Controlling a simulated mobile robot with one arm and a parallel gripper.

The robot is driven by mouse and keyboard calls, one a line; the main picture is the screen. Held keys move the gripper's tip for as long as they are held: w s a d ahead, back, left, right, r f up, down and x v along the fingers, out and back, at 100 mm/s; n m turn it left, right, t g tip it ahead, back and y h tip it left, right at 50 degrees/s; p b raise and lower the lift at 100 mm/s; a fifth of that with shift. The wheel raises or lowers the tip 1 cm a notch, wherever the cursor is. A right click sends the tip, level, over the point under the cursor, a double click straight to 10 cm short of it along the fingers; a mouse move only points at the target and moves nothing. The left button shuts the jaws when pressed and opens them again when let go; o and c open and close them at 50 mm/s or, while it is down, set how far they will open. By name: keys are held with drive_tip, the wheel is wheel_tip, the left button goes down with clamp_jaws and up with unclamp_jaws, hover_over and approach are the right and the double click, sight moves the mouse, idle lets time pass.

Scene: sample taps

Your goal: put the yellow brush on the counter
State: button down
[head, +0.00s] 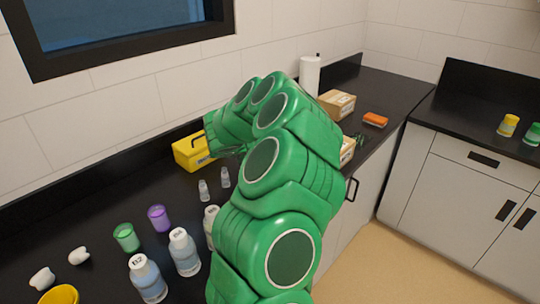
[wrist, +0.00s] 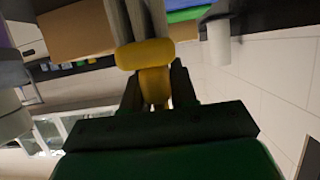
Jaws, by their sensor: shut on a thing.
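The yellow brush (wrist: 150,56) is in the wrist view, with a yellow body and pale grey bristles pointing up in the picture. My gripper (wrist: 156,92) is shut on its narrow yellow part, one dark finger on each side. The brush cannot be made out in the head view, where my green arm blocks the middle. The black counter (head: 400,85) runs along the wall and around the corner in the head view. I cannot tell how high the brush is above it.
A yellow toolbox (head: 190,152), bottles (head: 184,252), a purple cup (head: 158,218) and a green cup (head: 126,237) stand on the left counter. A cardboard box (head: 337,104), an orange block (head: 375,119) and a white roll (head: 310,75) stand farther back. Bare counter shows near the corner.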

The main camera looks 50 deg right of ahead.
drive_tip(key=shift+f, duration=3.2)
drive_tip(key=shift+f, duration=0.1)
drive_tip(key=c, duration=0.9)
unclamp_jaws()
drive_tip(key=a+r, duration=0.2)
drive_tip(key=a, duration=0.1)
drive_tip(key=shift+r, duration=0.15)
wheel_tip(320, 180, up, 4)
drive_tip(key=shift+r, duration=1.05)
